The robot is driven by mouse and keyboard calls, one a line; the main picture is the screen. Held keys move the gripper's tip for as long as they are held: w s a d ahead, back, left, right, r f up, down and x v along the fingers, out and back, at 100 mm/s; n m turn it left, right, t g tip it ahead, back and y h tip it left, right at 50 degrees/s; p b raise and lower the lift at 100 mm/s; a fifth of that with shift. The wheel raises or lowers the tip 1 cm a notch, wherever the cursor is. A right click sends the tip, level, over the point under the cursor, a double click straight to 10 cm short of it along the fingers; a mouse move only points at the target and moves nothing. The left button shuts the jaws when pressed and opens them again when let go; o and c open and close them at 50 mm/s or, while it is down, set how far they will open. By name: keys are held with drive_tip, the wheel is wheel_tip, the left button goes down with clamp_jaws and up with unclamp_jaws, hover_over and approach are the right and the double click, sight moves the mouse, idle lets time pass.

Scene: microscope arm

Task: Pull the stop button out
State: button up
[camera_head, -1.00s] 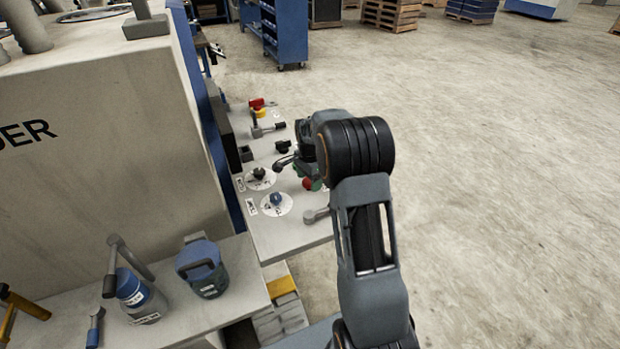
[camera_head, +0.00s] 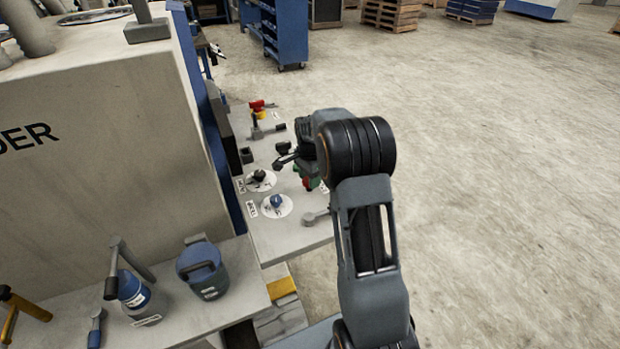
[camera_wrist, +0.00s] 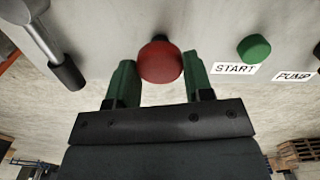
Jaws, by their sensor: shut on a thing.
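The red round stop button (camera_wrist: 160,62) sits on the grey panel in the wrist view, between the two green fingers of my gripper (camera_wrist: 160,80). My gripper is shut on the button, with a finger on its left and right sides. In the head view, my gripper (camera_head: 312,180) is at the right edge of the panel, and only a small red part of the button (camera_head: 307,183) shows beside the fingers.
In the wrist view, a green START button (camera_wrist: 254,48) and a PUMP label (camera_wrist: 293,76) lie to the right, and a lever (camera_wrist: 50,45) to the left. In the head view, a blue knob (camera_head: 277,201) and a black knob (camera_head: 260,175) are nearby. Open floor lies right.

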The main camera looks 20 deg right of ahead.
drive_tip(key=o, duration=1.3)
drive_tip(key=shift+r, duration=0.1)
drive_tip(key=shift+r, duration=0.1)
wheel_tip(320, 180, up, 14)
drive_tip(key=shift+b, duration=0.35)
drive_tip(key=s+a+f+n+t, duration=0.1)
drive_tip(key=s+a+n, duration=0.2)
drive_tip(key=s+n, duration=0.2)
drive_tip(key=s+a+n+t, duration=0.1)
drive_tip(key=s+a+n, duration=0.3)
drive_tip(key=s, duration=0.7)
drive_tip(key=s+a+f+n+t, duration=0.1)
drive_tip(key=s+a+n+t, duration=0.1)
drive_tip(key=s+n, duration=0.4)
drive_tip(key=shift+s+a+f+n, duration=0.4)
drive_tip(key=shift+s+a, duration=0.45)
drive_tip(key=shift+s, duration=0.45)
